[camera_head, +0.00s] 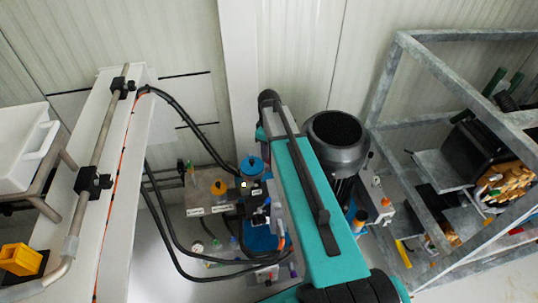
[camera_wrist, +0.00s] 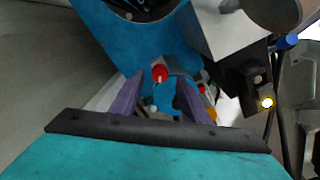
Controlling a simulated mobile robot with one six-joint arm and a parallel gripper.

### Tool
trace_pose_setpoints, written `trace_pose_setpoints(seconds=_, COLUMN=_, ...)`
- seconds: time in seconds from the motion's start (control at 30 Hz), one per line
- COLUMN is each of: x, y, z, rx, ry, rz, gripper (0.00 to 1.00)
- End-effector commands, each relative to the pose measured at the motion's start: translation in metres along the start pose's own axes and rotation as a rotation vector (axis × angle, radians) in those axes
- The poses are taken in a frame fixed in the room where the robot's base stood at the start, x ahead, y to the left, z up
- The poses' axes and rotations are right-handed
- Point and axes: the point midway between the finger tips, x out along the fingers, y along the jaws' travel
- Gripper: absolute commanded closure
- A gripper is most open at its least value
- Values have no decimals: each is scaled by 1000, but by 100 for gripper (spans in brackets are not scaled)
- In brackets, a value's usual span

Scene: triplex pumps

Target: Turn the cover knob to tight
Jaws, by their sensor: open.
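In the wrist view, a small round red knob (camera_wrist: 159,72) with a pale mark sits against the blue pump body (camera_wrist: 130,45). It may be the cover knob; no label is readable. My gripper (camera_wrist: 160,80) is open, with its two purple fingers pointing toward the knob, one to each side of it in the picture. I cannot tell how far beyond the fingertips the knob lies, and no contact shows. In the head view my teal arm covers part of the pump area, and the fingers and red knob cannot be made out.
In the head view, a dark motor (camera_head: 338,140) stands right of my arm and a grey metal frame (camera_head: 385,90) stands farther right. Black hoses (camera_head: 165,205) loop on the left beside a white cabinet (camera_head: 120,200). A grey box (camera_wrist: 230,35) crowds the wrist view's right side.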

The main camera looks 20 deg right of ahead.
Motion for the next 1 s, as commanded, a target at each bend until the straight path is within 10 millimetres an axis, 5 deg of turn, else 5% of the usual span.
trace_pose_setpoints(seconds=0.3, x=24, y=0, z=-1, rx=-1, ry=0, rz=0, gripper=58)
trace_pose_setpoints(seconds=0.67, x=27, y=0, z=-1, rx=-1, ry=1, rz=1, gripper=58)
trace_pose_setpoints(seconds=0.93, x=27, y=-1, z=-1, rx=-2, ry=0, rz=0, gripper=99)
trace_pose_setpoints(seconds=1.0, x=27, y=1, z=0, rx=-3, ry=1, rz=0, gripper=100)
